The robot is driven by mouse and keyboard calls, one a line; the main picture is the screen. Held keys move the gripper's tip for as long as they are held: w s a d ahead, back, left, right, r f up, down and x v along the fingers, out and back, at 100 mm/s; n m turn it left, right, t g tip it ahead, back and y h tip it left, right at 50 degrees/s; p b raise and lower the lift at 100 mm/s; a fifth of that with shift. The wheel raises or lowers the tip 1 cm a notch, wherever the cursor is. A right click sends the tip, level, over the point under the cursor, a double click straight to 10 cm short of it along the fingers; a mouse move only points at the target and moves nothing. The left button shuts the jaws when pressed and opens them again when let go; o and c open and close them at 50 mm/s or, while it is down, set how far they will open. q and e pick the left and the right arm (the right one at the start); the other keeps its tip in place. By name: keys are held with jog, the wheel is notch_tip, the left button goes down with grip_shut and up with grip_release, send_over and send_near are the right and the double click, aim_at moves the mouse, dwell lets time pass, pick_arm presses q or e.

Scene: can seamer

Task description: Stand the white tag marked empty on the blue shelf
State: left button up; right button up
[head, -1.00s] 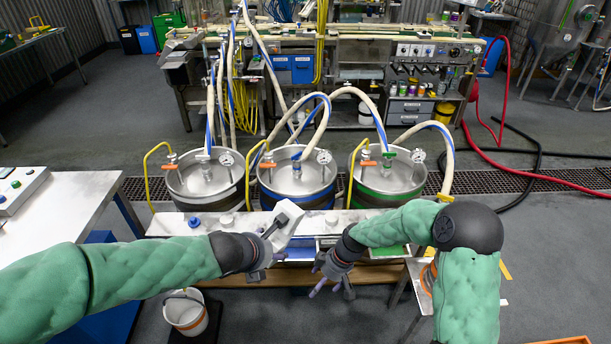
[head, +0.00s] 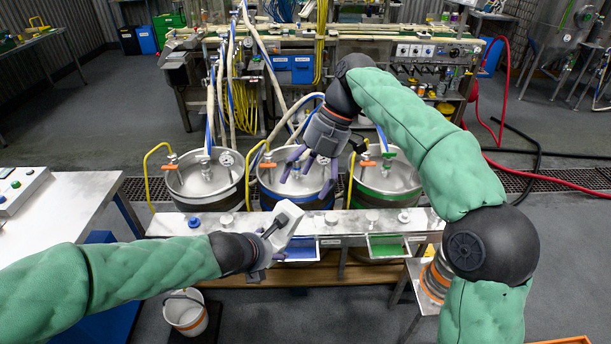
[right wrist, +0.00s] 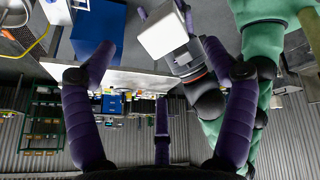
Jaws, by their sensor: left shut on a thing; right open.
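The white tag (head: 284,222) is held tilted above the front edge of the steel bench by my left gripper (head: 270,243). No marking on it can be read. The tag shows as a white block in the right wrist view (right wrist: 163,35). The blue shelf (head: 301,251) is on the bench front, just right of my left gripper; its surface looks bare. My right gripper (head: 308,178) is open and empty, fingers spread, above the middle keg, beyond the bench.
A green shelf (head: 388,247) is on the bench front to the right. The steel bench (head: 335,229) carries several knobs. Kegs (head: 204,181) with hoses and valves stand behind it.

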send_near(277, 234)
jog(key=shift+n, duration=0.3)
jog(key=x, duration=0.4)
jog(key=shift+s+a+f, duration=0.15)
jog(key=shift+s+f, duration=0.05)
jog(key=shift+f, duration=0.15)
jog(key=c, duration=1.4)
pick_arm(q)
jog(key=o, duration=1.2)
pick_arm(e)
jog(key=shift+c, duration=0.4)
pick_arm(q)
jog(key=o, duration=0.5)
jog(key=shift+c, duration=0.2)
pick_arm(e)
jog(key=shift+c, duration=0.8)
grip_shut()
